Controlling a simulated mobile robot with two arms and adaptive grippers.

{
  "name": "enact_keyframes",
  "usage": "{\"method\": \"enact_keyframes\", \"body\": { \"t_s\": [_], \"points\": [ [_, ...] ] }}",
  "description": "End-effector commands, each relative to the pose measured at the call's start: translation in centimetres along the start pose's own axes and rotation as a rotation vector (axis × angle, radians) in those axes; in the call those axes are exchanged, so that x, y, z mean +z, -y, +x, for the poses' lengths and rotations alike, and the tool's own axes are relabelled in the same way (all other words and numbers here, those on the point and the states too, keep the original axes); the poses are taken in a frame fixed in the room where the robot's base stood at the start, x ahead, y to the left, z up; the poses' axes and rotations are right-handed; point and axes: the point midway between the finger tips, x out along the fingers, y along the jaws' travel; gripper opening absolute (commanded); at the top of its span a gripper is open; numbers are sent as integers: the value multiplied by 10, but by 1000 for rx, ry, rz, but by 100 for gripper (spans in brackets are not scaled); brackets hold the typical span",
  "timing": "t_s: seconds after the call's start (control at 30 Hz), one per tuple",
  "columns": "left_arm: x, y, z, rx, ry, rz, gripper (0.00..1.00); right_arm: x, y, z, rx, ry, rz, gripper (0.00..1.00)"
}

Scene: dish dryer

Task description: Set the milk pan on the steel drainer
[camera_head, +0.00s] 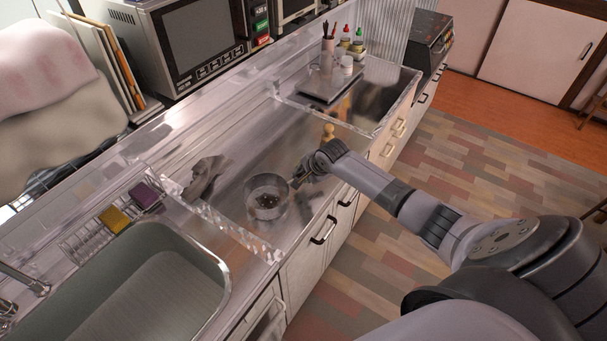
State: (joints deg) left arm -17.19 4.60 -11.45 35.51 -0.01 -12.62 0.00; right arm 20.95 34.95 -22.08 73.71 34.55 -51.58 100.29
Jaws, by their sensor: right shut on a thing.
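The milk pan (267,198) is a small round shiny metal pan with some dark specks showing inside. It is upright, on or just above the recessed steel counter; I cannot tell if it touches. My right gripper (299,179) is at the pan's right side, shut on its handle, which is mostly hidden by the fingers. A steel wire rack (92,238), possibly the drainer, lies left of the pan, beside the sink, with a yellow sponge (115,219) and a purple sponge (145,196) at it. My left gripper is not in view.
A raised clear-looking edge (228,229) runs between the pan and the sink (150,290). A shiny crumpled-looking object (205,176) stands left of the pan. A wooden pepper-mill-like item (328,132) is behind my gripper. A microwave (185,45) stands at the back.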

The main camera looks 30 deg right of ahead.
Motion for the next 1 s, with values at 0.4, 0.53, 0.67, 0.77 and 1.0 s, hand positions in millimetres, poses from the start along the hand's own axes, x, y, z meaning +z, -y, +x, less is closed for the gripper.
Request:
{"method": "enact_keyframes", "body": {
  "t_s": [0.4,0.53,0.67,0.77,1.0],
  "points": [
    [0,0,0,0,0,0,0,0,-1,2,0,0,0,26],
    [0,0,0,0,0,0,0,0,-1,2,0,0,0,34],
    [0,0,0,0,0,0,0,0,-1,2,0,0,0,37],
    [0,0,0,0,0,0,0,0,-1,2,0,0,0,37],
    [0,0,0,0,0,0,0,0,0,-7,0,1,0,37]
  ]
}}
